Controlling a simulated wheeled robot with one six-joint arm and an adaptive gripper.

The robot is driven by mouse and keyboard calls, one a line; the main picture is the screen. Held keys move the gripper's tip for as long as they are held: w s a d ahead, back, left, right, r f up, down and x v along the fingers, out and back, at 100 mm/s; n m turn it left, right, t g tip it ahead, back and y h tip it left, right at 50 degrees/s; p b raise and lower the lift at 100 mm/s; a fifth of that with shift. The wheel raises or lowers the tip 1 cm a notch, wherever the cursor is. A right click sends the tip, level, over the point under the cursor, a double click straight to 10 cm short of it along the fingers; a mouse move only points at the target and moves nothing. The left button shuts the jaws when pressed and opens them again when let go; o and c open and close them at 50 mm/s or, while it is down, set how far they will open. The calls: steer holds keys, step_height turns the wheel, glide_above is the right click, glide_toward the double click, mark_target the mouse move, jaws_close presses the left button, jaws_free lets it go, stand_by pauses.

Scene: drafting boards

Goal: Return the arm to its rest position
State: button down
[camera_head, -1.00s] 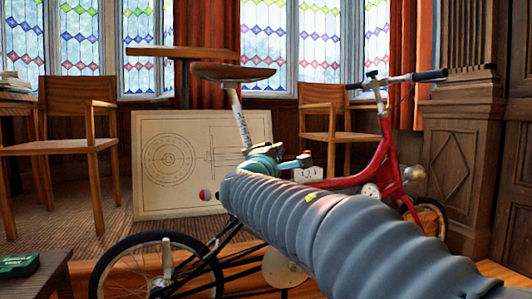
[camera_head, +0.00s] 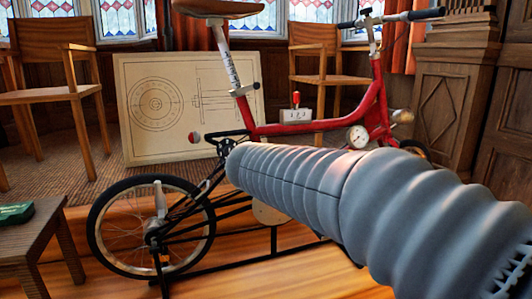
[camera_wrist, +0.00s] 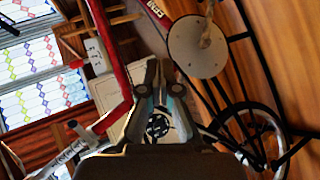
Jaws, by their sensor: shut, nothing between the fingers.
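My gripper (camera_wrist: 160,72) shows in the wrist view, at the middle of the picture. Its two dark fingers are close together and hold nothing. In the head view my grey, ribbed arm reaches from the lower right toward the middle, and the gripper is hidden behind it. The red bicycle (camera_head: 372,112) stands beyond my arm in the head view. Its red frame tube (camera_wrist: 108,55) also shows in the wrist view, left of my fingers. I cannot tell how far the fingers are from it.
A drawing board (camera_head: 155,150) leans behind the bicycle. Wooden chairs stand at left (camera_head: 60,65) and centre right (camera_head: 315,60). A low wooden stool (camera_head: 45,245) with a green box (camera_head: 15,213) is at lower left. A white numbered box (camera_head: 296,116) sits by the frame.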

steer(key=s+d+f+m+g+y+p, duration=0.1)
steer(key=s+d+f+m+g, duration=0.15)
steer(key=s, duration=0.35)
steer(key=s+d+f+m+g+y+p, duration=0.1)
steer(key=s+d+f+m+g+p, duration=0.1)
steer(key=s+f, duration=0.35)
steer(key=s+d+f+m+g+y+p, duration=0.1)
steer(key=s+d+m+g, duration=0.1)
steer(key=s, duration=0.5)
steer(key=s+d+r+m+y+p, duration=0.2)
steer(key=s+m+p, duration=0.3)
steer(key=s, duration=0.8)
steer(key=shift+d+r+m+p, duration=0.35)
steer(key=shift+d+r, duration=0.2)
steer(key=shift+d, duration=0.15)
